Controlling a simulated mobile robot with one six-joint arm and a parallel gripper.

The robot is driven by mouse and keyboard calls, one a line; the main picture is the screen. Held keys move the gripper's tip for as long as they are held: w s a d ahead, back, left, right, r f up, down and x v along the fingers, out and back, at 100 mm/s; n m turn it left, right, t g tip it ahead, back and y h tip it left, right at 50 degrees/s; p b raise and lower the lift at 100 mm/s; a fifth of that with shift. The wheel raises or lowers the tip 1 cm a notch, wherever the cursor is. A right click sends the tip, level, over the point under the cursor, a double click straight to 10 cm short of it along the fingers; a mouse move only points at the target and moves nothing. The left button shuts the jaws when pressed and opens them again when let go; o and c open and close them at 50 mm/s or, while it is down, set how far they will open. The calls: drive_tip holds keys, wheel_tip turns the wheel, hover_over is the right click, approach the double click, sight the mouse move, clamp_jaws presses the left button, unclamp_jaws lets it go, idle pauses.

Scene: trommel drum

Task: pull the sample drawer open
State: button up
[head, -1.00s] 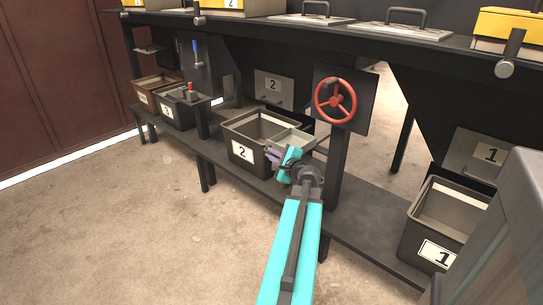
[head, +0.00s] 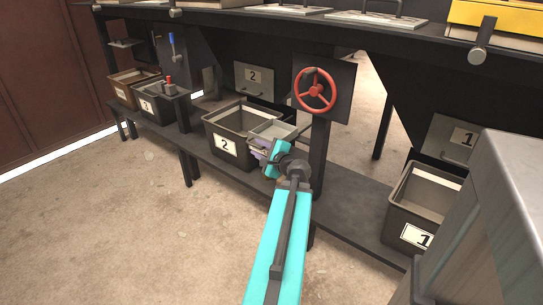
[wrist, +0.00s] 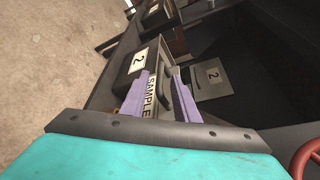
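The sample drawer (head: 273,130) is a small grey open-topped tray just right of bin 2 in the head view. In the wrist view its front carries a white SAMPLE label (wrist: 157,96). My gripper (head: 262,148) is at the drawer's front, its purple fingers partly hidden by the turquoise wrist. In the wrist view my gripper (wrist: 160,72) has its two fingers apart, one on each side of the label.
Black bin 2 (head: 212,131) stands directly left of the drawer. A red handwheel (head: 315,90) on a dark plate and post is close on the right. Bin 1 (head: 394,214) and a grey box (head: 505,190) stand farther right. The floor at left is clear.

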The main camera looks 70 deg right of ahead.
drive_tip(key=shift+p+v, duration=0.5)
drive_tip(key=shift+v, duration=0.6)
drive_tip(key=shift+d+r+p, duration=0.1)
drive_tip(key=shift+r+p, duration=0.1)
drive_tip(key=shift+p, duration=0.45)
drive_tip(key=p, duration=0.6)
drive_tip(key=shift+s+r, duration=0.1)
drive_tip(key=shift+s, duration=0.15)
drive_tip(key=p, duration=0.4)
drive_tip(key=s+a+p, duration=0.1)
drive_tip(key=p, duration=0.4)
drive_tip(key=shift+s+a+r, duration=0.2)
drive_tip(key=shift+a, duration=0.1)
drive_tip(key=shift+p+v, duration=2.1)
drive_tip(key=shift+v, duration=0.55)
drive_tip(key=shift+f, duration=0.15)
